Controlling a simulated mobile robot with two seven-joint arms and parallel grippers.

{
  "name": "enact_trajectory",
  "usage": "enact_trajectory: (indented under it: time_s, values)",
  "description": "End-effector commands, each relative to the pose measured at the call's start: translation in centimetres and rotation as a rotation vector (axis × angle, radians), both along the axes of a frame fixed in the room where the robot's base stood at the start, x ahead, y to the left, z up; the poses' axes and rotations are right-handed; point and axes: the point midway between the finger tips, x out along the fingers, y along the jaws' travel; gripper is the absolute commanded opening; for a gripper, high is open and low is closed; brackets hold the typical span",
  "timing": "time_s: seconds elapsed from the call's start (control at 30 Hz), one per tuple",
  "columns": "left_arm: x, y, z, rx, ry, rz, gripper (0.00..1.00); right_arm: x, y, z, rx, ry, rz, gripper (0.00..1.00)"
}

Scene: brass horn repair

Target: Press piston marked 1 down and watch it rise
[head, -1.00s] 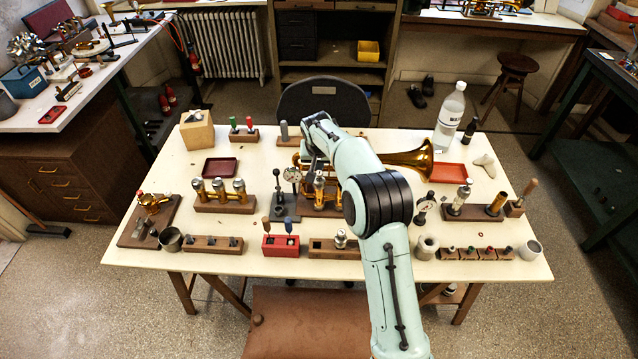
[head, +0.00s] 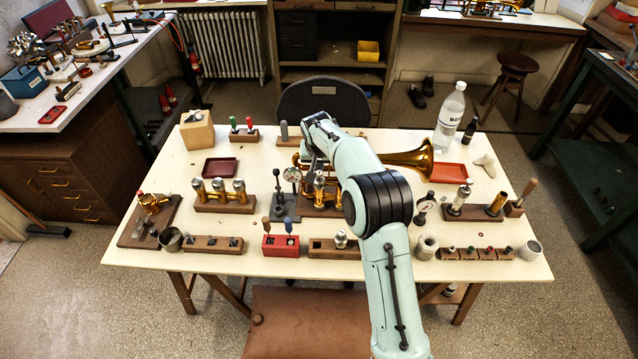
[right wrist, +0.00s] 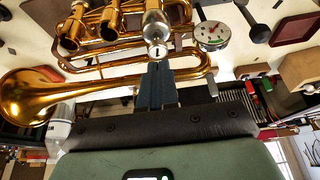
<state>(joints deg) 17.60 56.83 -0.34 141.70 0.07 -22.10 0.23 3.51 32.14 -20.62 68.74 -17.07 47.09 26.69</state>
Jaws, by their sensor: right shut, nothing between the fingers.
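The brass horn (head: 410,158) lies across the middle of the table, its bell to the right; my right arm hides part of it. In the right wrist view the horn (right wrist: 30,97) shows its bell at left and its valves at the top. The piston marked 1 (right wrist: 157,51) has a pale round cap with a dark 1. My right gripper (right wrist: 156,66) is shut and empty, its dark fingertips right at the edge of that cap. I cannot tell whether they touch it. My left gripper is out of view.
A dial gauge (right wrist: 212,36) stands close beside the piston. A valve block (head: 225,208) is left of the horn, a red box (head: 281,246) in front, and a clear bottle (head: 450,118) at the back right. Bare tabletop (head: 165,190) shows at left.

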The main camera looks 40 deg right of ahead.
Motion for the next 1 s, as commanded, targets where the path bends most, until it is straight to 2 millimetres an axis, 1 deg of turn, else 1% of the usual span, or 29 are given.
enact_trajectory:
  time_s: [0.37,1.0]
  values:
    - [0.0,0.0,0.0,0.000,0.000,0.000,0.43,0.0,0.0,-0.1,0.000,0.000,0.000,0.00]
    - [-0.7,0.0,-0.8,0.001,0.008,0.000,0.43,-0.1,0.0,-2.0,0.000,0.001,0.000,0.00]
